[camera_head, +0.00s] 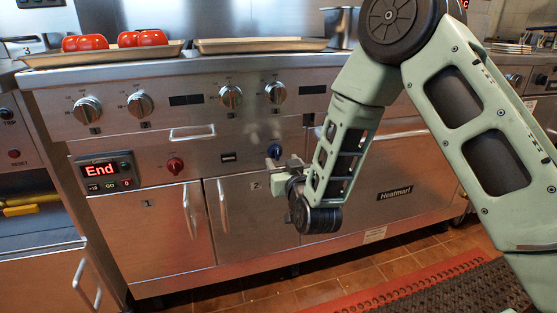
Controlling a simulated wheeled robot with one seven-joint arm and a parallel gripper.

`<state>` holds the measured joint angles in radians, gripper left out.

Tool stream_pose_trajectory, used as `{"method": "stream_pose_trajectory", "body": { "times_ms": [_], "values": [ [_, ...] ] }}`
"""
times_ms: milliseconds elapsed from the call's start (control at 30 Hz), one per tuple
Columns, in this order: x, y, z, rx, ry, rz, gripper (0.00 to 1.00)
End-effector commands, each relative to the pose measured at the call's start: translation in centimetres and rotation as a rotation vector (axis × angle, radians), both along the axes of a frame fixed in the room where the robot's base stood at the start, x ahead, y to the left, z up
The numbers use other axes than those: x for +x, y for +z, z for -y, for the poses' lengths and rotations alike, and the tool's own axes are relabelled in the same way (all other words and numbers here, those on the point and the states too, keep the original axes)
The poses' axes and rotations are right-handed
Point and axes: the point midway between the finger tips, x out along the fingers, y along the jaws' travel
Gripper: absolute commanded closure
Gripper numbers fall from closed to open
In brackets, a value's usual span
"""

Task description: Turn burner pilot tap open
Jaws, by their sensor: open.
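A red tap (175,166) sits on the lower front panel of the steel grill (225,180), above the left door. A small blue tap (275,151) sits on the same panel further right. No readable label shows which one is the burner pilot tap. My gripper (281,165) is open in front of the panel, just below and close to the blue tap. I cannot tell whether it touches the tap. The far side of the fingers is hidden, and my arm covers the panel to the right.
Several round knobs (231,96) line the upper panel. A handle (192,134) juts out above the red tap. A timer display (112,170) reads "End". Door handles (223,206) stick out below. Trays (262,46) lie on top, one with red food. A black mat (455,290) lies on the floor.

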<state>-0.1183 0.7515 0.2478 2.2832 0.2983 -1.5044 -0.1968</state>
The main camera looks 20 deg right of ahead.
Motion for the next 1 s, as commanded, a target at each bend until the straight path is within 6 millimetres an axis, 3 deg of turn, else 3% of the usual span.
{"method": "stream_pose_trajectory", "body": {
  "times_ms": [100, 300, 667, 800, 833, 1000],
  "values": [
    [2.1, -0.1, 0.0, 0.001, 0.000, 0.002, 0.46],
    [4.1, -0.1, 0.0, 0.000, 0.000, 0.000, 0.46],
    [4.5, 0.0, 0.0, 0.000, 0.001, -0.001, 0.46],
    [4.5, 0.0, 0.0, 0.000, 0.001, -0.001, 0.85],
    [4.5, 0.0, 0.0, 0.000, 0.001, -0.001, 0.89],
    [4.5, 0.0, 0.0, -0.003, 0.001, -0.001, 0.89]
  ]
}}
